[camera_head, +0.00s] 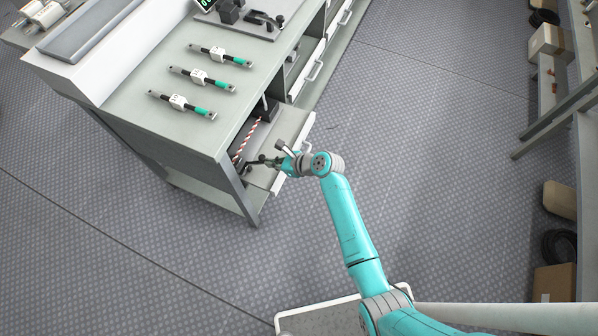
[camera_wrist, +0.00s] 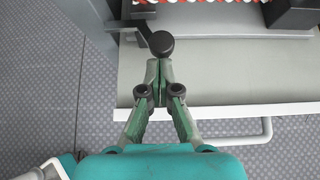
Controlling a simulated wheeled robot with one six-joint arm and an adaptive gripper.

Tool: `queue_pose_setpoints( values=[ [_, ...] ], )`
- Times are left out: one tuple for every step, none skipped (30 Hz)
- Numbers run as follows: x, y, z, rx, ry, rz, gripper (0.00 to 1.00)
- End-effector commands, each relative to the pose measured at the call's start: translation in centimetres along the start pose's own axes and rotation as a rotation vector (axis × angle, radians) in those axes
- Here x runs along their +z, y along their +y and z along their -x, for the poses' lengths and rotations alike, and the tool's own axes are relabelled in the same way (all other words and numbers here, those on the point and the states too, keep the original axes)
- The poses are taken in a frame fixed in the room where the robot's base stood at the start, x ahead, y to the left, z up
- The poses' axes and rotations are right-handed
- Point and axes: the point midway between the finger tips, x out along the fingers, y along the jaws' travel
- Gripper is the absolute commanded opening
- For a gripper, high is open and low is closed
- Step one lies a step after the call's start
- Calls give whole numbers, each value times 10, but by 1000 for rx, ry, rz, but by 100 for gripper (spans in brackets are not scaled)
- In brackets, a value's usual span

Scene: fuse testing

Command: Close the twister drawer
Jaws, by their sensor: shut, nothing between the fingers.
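The drawer (camera_head: 290,127) under the workbench is pulled open. In the wrist view its pale floor (camera_wrist: 222,75) and front edge (camera_wrist: 230,112) show, with a bar handle (camera_wrist: 235,138) below. A red-and-white striped rod (camera_head: 246,138) lies inside, beside black parts. My gripper (camera_head: 264,160) reaches over the drawer's near end from the front. In the wrist view my gripper (camera_wrist: 159,66) is shut and empty, its tips just short of a round black knob (camera_wrist: 161,44) on a dark bar. I cannot tell whether they touch. My wrist hides part of the drawer front.
The workbench top (camera_head: 150,126) holds several fuse-like pieces with teal ends (camera_head: 203,79). Other drawers with handles (camera_head: 314,71) line the bench further back and look shut. A shelf rack (camera_head: 560,110) with boxes stands at right. The floor between is clear.

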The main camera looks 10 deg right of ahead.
Motion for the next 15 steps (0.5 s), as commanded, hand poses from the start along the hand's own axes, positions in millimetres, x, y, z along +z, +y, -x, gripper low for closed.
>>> queue_pose_setpoints(
  values=[
    [13,1,-16,5,-2,6,0],
    [18,1,-23,4,-2,5,0],
    [26,1,-32,4,-2,6,0],
    [30,1,-39,3,-1,5,0],
    [35,1,-46,4,-2,4,0],
    [41,0,-54,3,-2,4,0],
    [45,0,-60,3,-2,4,0],
    [48,1,-65,3,-1,3,0],
    [53,0,-72,2,-1,3,0],
    [56,0,-76,2,-1,2,0],
    [59,0,-80,2,0,2,0],
    [63,0,-85,1,-1,3,0],
    [65,0,-88,0,-1,2,0],
    [66,0,-91,1,0,2,0],
    [69,0,-94,1,-1,2,0]
  ],
)
